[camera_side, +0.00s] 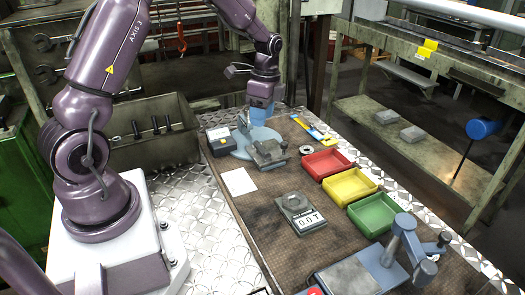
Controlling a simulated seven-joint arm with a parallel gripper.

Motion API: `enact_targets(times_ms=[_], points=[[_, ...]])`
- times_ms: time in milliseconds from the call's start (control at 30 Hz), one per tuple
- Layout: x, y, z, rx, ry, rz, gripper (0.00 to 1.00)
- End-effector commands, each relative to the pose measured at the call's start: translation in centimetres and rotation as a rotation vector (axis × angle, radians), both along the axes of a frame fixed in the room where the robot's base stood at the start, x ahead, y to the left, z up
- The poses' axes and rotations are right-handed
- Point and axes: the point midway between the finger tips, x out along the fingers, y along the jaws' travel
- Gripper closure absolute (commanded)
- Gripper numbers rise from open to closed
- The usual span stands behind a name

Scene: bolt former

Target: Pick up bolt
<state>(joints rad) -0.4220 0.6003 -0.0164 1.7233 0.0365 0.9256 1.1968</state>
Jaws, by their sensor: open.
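Three dark upright pieces that look like bolts (155,125) stand in a row at the grey metal bin (150,153), left of the workbench. My gripper (259,117) is at the far end of the bench, above and right of the bin, and points down over a round light-blue plate (262,137). It is apart from the pieces in the bin. My gripper is open, but its fingertips are small and partly hidden in this view. No bolt can be made out between them.
Red (325,164), yellow (350,186) and green (374,214) trays line the bench's right side. A grey block (268,154) is by the plate. A blue press (402,242) stands at the front right.

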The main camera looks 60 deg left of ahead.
Motion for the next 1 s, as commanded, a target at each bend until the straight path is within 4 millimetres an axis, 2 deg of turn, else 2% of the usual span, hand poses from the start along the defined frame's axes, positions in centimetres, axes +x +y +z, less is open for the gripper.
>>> enact_targets(times_ms=[33,100,200,333,467,800,1000], points=[[0.8,1.0,-1.4,-0.017,0.005,-0.114,0.57],[2.0,1.8,-2.1,-0.029,-0.007,-0.289,0.57],[3.5,2.4,-1.3,-0.025,-0.041,-0.504,0.57],[3.7,2.5,-1.0,-0.034,-0.049,-0.682,0.57],[3.7,2.5,-1.4,-0.042,-0.047,-0.754,0.57],[3.2,2.5,-7.1,-0.045,-0.045,-0.759,0.57],[3.1,2.5,-8.7,-0.042,-0.047,-0.757,0.57]])
